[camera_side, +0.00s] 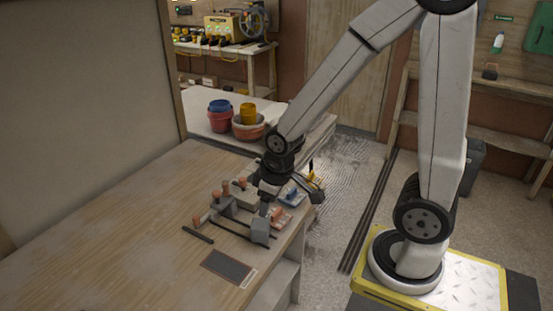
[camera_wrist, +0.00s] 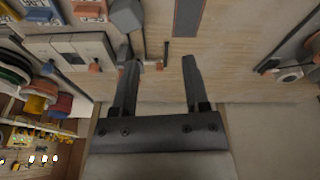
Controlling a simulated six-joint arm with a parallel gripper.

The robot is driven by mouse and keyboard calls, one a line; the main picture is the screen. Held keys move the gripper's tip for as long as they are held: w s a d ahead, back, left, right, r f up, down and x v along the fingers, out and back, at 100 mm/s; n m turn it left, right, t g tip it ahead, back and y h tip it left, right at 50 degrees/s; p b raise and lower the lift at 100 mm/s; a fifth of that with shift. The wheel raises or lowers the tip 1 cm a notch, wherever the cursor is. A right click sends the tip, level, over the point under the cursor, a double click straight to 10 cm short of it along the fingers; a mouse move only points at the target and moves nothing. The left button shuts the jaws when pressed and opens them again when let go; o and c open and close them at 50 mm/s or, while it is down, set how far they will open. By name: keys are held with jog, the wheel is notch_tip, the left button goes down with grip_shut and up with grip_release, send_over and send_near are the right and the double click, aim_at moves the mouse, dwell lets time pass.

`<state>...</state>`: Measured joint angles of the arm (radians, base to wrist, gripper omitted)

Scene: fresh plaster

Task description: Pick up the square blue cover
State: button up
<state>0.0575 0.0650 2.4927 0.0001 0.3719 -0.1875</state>
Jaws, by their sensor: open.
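My gripper (camera_wrist: 160,66) is open, with its two dark fingers apart and nothing held between them. In the side view my gripper (camera_side: 287,195) is over the tools at the table's right edge. A small blue piece (camera_side: 296,196) lies on a pale block just beyond it, partly hidden by a finger; I cannot tell whether it is the square blue cover. A blue-grey block (camera_side: 260,231) stands nearer the front, and a similar one shows at the top of the wrist view (camera_wrist: 126,14).
Orange-handled trowels and floats (camera_side: 225,204) crowd around my gripper. A dark flat plate (camera_side: 228,267) and a black rod (camera_side: 198,235) lie in front. Buckets (camera_side: 219,117) stand behind. The left of the wooden table (camera_side: 110,225) is clear.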

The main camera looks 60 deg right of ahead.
jog(key=w+d+f+n, duration=0.2)
jog(key=w+d+n, duration=0.25)
jog(key=d, duration=0.25)
jog(key=n+g, duration=0.2)
jog(key=n, duration=0.9)
send_over(292, 190)
notch_tip(292, 190, down, 8)
jog(key=shift+s+d, duration=0.1)
jog(key=shift+s, duration=0.3)
jog(key=shift+f, duration=1.25)
jog(key=shift+f, duration=0.15)
jog(key=shift+w+f, duration=0.2)
jog(key=shift+f, duration=1.05)
jog(key=shift+w+f, duration=0.15)
jog(key=shift+f, duration=1.05)
